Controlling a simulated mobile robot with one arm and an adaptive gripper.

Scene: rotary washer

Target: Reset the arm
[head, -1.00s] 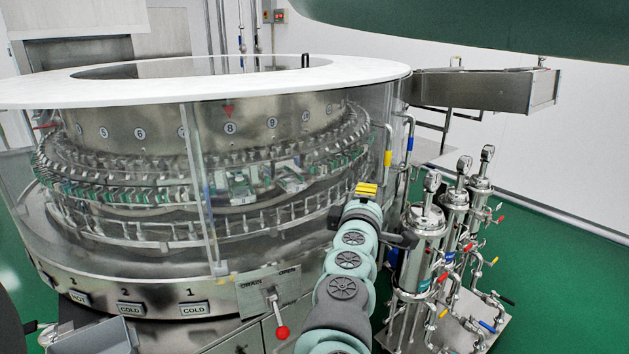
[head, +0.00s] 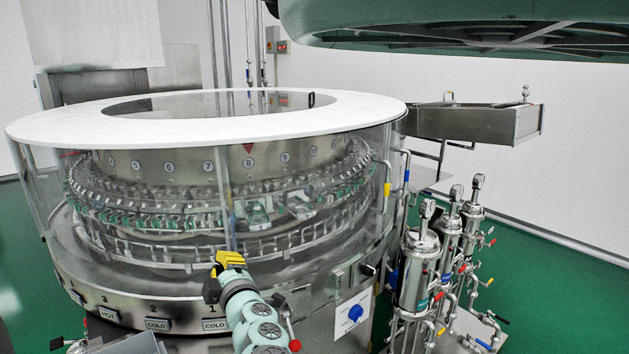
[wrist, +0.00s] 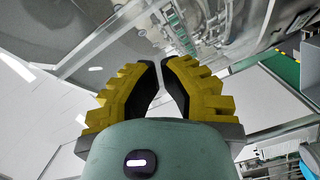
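My gripper (head: 229,259), with yellow and black fingers, is low in the middle of the head view at the end of my teal arm. It appears in front of the washer's (head: 240,190) clear wall; I cannot tell the exact distance. In the wrist view, my gripper (wrist: 160,65) shows a narrow gap between its fingertips and nothing held. The arm is raised and partly folded, and its lower part is cut off by the bottom edge.
Steel filter cylinders (head: 415,270) stand at the right. Green floor (head: 560,310) is clear beyond them.

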